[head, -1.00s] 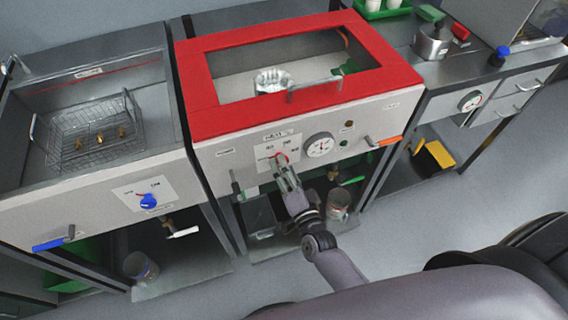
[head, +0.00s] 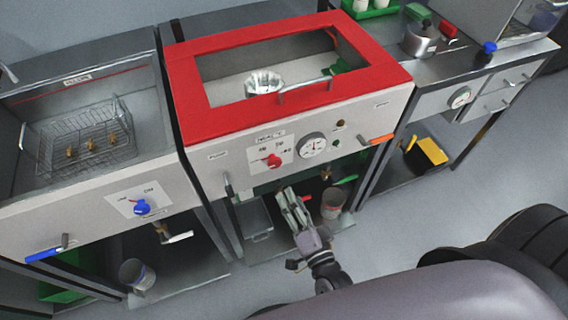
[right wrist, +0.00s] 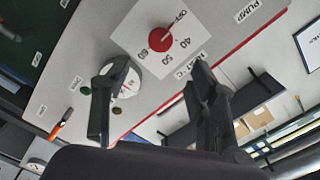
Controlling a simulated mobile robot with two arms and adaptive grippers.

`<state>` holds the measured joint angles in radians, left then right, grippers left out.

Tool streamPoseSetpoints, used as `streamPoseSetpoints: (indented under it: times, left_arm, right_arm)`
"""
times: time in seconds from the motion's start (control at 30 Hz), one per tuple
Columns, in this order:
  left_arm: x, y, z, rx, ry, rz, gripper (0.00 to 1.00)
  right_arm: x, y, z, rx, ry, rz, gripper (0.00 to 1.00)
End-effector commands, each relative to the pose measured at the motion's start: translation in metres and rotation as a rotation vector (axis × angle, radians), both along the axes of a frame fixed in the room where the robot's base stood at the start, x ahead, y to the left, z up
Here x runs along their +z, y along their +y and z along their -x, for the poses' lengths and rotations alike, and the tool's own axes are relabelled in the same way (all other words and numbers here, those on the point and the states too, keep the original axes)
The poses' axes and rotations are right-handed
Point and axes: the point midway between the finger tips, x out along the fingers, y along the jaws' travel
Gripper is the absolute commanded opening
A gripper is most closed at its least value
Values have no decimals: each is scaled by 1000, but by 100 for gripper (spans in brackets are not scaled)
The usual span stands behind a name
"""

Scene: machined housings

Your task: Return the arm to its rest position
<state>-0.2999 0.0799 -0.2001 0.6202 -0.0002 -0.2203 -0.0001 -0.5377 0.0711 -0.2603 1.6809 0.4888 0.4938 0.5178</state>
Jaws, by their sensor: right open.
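My right gripper (head: 290,205) is in front of the red-lidded machine, below its control panel and apart from it. In the right wrist view its two fingers (right wrist: 155,90) are spread with nothing between them. The red knob (head: 272,160) on the panel is uncovered, and it also shows beyond the fingertips in the right wrist view (right wrist: 160,39). My right arm reaches up from the lower edge of the head view. My left gripper is not in view.
The red lid (head: 215,122) is down, with a metal part (head: 264,83) visible through its opening. A round gauge (head: 312,146) and an orange-handled lever (head: 376,140) sit on the panel. At left is a tank with a wire basket (head: 85,140). Open floor (head: 450,215) lies at right.

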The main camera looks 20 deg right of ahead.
Motion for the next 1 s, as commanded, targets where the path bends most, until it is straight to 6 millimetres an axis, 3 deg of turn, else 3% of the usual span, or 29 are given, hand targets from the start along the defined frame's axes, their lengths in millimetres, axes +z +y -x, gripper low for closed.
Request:
streamPoseSetpoints:
  times: [0.27, 0.37, 0.47, 0.6, 0.67, 0.8, 0.9, 1.0]
  left_arm:
    - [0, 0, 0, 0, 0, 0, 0]
    - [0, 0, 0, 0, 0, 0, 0]
    - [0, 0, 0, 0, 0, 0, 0]
    - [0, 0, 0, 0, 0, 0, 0]
    - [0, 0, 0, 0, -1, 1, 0]
    - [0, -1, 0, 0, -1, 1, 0]
    - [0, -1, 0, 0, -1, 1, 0]
    - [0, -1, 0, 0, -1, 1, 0]
  right_arm:
    - [-8, 1, 1, 8, 18, 17, 53]
    - [-40, 5, 5, 41, 90, 88, 53]
    - [-99, 9, 19, 109, 225, 218, 53]
    - [-199, 6, 60, 249, 466, 441, 53]
    - [-238, 1, 83, 315, 568, 534, 53]
    - [-317, -20, 153, 490, 812, 730, 53]
    - [-358, -39, 207, 622, 971, 846, 53]
    - [-383, -57, 254, 738, 1097, 930, 53]
